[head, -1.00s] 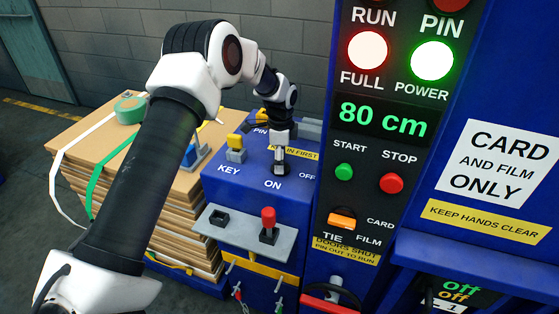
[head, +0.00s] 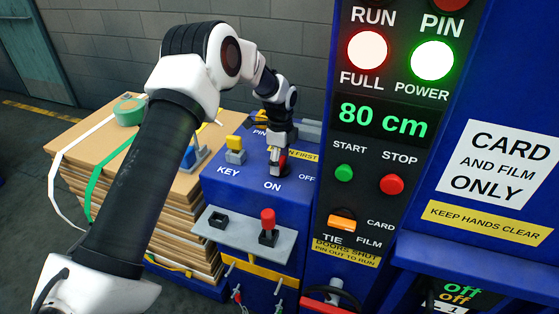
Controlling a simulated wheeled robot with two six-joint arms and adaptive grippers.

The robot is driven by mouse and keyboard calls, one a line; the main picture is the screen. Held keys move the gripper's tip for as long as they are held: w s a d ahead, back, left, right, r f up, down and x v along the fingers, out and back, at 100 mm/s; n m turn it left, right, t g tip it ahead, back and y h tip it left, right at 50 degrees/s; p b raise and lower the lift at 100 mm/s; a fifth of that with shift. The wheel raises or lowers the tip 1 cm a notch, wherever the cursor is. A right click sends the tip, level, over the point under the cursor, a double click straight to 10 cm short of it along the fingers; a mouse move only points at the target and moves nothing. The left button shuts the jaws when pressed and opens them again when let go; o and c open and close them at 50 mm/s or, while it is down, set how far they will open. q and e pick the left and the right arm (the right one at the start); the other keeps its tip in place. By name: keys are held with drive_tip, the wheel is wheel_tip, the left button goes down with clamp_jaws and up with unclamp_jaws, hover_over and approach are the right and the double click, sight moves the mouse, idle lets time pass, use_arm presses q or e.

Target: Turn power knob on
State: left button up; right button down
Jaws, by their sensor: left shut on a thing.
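My left gripper (head: 277,167) reaches down to the top of the blue control box, just behind the printed ON label (head: 272,186). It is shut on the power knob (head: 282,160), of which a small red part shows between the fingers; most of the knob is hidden. The OFF label (head: 306,177) is to the right of it. On the tall panel, the lamp above POWER (head: 432,61) glows white with a green rim. The display (head: 383,119) reads 80 cm. My right gripper is not in view.
A yellow key switch (head: 235,150) stands left of the gripper. A red-topped lever (head: 268,227) rises from a grey plate in front. The tall panel with START (head: 343,173) and STOP (head: 391,184) buttons stands close on the right. Stacked cardboard (head: 105,140) is at left.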

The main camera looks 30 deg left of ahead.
sight(281, 162)
use_arm(q)
drive_tip(key=o, duration=1.1)
drive_tip(key=shift+d+f, duration=0.1)
drive_tip(key=shift+o, duration=0.2)
wheel_tip(281, 162, up, 12)
drive_tip(key=shift+w, duration=0.1)
